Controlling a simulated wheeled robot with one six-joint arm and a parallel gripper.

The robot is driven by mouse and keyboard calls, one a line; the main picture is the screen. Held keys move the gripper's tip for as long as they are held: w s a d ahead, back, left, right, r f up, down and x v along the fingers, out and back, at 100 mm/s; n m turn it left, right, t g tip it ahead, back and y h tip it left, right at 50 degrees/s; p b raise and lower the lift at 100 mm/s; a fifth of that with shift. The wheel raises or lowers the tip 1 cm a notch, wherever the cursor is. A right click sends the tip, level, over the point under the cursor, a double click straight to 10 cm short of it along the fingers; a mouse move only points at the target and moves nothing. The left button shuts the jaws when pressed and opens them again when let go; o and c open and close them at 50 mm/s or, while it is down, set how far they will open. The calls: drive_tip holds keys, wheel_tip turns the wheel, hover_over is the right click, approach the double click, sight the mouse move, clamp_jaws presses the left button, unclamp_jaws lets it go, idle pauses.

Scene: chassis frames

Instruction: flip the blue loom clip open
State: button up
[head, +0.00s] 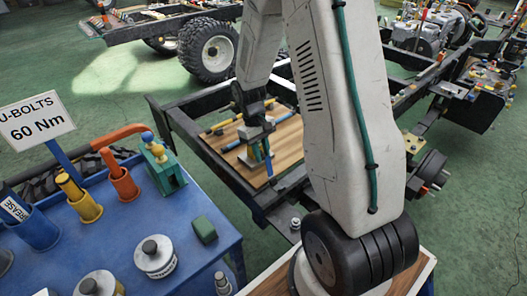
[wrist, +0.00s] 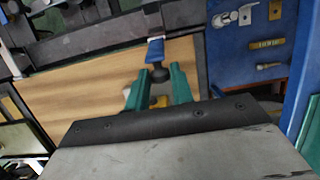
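The blue loom clip (wrist: 156,49) shows in the wrist view as a blue piece with a dark rounded knob at its near end. It lies by the dark chassis rail at the edge of a wooden board. My gripper (wrist: 156,72) has two teal fingers, set apart, with the knob in or just beyond the gap at their tips. I cannot tell whether they touch it. In the head view my gripper (head: 262,168) points down over the board, and the clip is hard to make out behind it.
The wooden board (head: 286,146) sits inside the dark chassis frame (head: 213,152). A yellow piece (wrist: 158,101) shows between the fingers. A blue tool cart (head: 125,232) with canisters and a "U-BOLTS 60 Nm" sign (head: 36,118) stands at the left. Green floor is open beyond the frame.

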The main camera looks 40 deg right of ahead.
drive_tip(key=shift+o, duration=1.4)
drive_tip(key=v, duration=0.7)
drive_tip(key=shift+r, duration=0.4)
drive_tip(key=shift+w, duration=0.15)
